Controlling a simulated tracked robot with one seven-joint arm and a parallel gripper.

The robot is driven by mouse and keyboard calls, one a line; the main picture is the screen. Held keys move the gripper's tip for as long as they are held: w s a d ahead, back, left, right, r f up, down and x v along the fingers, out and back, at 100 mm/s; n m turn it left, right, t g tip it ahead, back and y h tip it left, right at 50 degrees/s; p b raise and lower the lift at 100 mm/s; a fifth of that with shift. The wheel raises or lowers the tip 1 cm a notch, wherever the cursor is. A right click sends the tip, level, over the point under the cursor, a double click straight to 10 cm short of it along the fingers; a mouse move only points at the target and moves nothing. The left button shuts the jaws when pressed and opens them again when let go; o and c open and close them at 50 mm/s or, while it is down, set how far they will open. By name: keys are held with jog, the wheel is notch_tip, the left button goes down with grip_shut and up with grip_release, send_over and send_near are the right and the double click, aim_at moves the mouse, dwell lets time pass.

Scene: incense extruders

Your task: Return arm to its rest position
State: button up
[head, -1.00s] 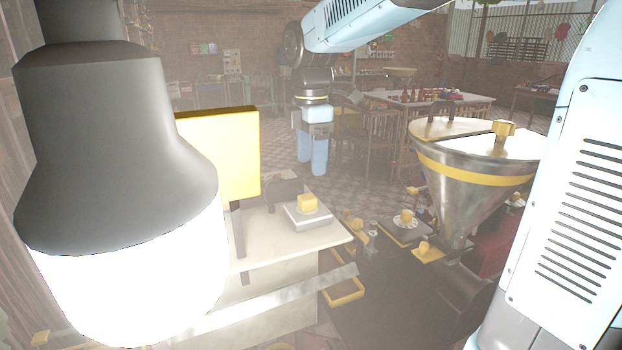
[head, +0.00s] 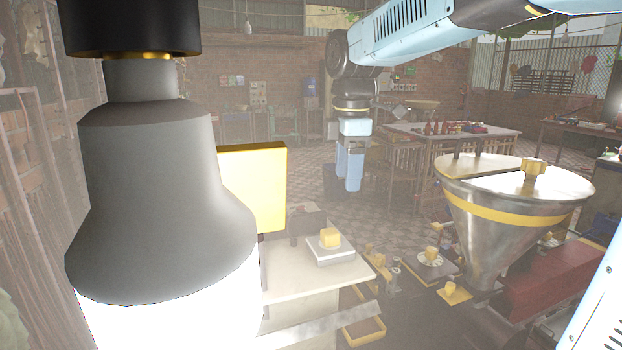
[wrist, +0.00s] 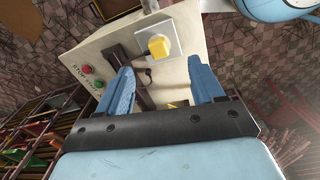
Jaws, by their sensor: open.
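My gripper (head: 349,170) hangs pointing down in the head view, in the air behind the cream work table (head: 283,283). Its blue fingers are apart with nothing between them. In the wrist view my gripper (wrist: 163,88) shows two separated blue fingers. Beyond them is the cream panel with red and green buttons (wrist: 93,76). A yellow knob on a white square base (wrist: 158,47) also shows there, above the fingers in the picture.
A steel funnel with a yellow band (head: 500,225) stands at the right. A large grey lamp (head: 155,190) fills the left foreground. A yellow panel (head: 255,185) rises behind the table. A long table with red bottles (head: 450,132) stands farther back.

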jog(key=s+d+f+m+t, duration=0.2)
jog(key=s+d+f+m, duration=0.1)
jog(key=s+d+m, duration=0.3)
jog(key=s+d+f+m+t, duration=0.3)
jog(key=s+d+m, duration=0.4)
jog(key=s+m, duration=0.3)
jog(key=shift+f+m, duration=0.55)
jog(key=shift+m, duration=1.05)
jog(key=shift+d, duration=0.1)
